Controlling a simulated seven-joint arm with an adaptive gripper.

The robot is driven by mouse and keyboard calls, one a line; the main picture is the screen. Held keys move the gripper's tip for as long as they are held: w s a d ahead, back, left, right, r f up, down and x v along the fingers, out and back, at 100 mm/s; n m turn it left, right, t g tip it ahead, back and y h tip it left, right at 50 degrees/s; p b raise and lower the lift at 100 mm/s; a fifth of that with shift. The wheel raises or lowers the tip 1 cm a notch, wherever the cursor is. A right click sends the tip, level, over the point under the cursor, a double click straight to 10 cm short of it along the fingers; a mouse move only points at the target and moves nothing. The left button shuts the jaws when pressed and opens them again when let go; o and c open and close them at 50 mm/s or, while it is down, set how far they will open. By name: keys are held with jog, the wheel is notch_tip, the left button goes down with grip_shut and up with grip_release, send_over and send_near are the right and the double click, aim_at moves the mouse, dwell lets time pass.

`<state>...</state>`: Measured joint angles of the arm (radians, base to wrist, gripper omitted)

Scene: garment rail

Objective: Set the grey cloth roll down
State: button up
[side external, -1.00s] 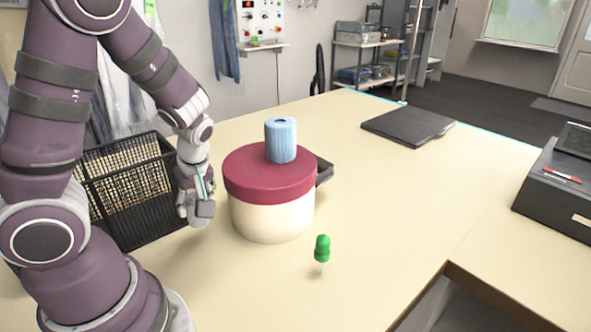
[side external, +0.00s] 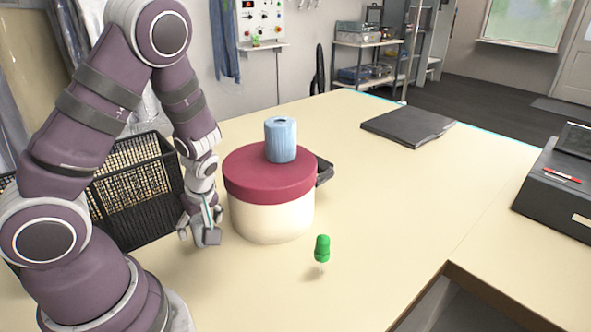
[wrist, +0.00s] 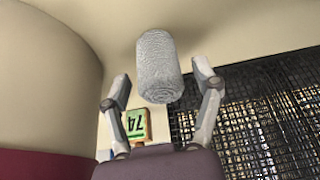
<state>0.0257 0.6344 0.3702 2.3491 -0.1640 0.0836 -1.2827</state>
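The grey cloth roll (wrist: 158,62) shows in the wrist view between the two fingers of my gripper (wrist: 162,84), one end facing the camera. There is a visible gap between the roll and each finger. Beige tabletop lies behind it, with a soft shadow around it. In the side view my gripper (side external: 198,238) is low over the table, between the black wire basket and the round box. There the roll is mostly hidden by the fingers, so its contact with the table is hard to tell.
The round cream box with a dark red lid (side external: 270,212) stands close right of my gripper, a blue roll (side external: 281,140) on top. The black wire basket (side external: 135,205) is left. A small block marked 74 (wrist: 137,124) is near. A green peg-like item (side external: 322,248) stands in front.

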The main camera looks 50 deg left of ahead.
jog(key=d+r+m+t+h, duration=0.2)
jog(key=d+r+m, duration=0.4)
jog(key=r+m, duration=0.3)
jog(key=d+r+m+t+h, duration=0.2)
jog(key=d+r+m+t, duration=0.1)
jog(key=d+r+m, duration=0.4)
notch_tip(320, 180, up, 3)
jog(key=shift+s+d+f+m+t+h, duration=0.25)
jog(key=shift+s+m, duration=0.2)
jog(key=shift+m, duration=0.55)
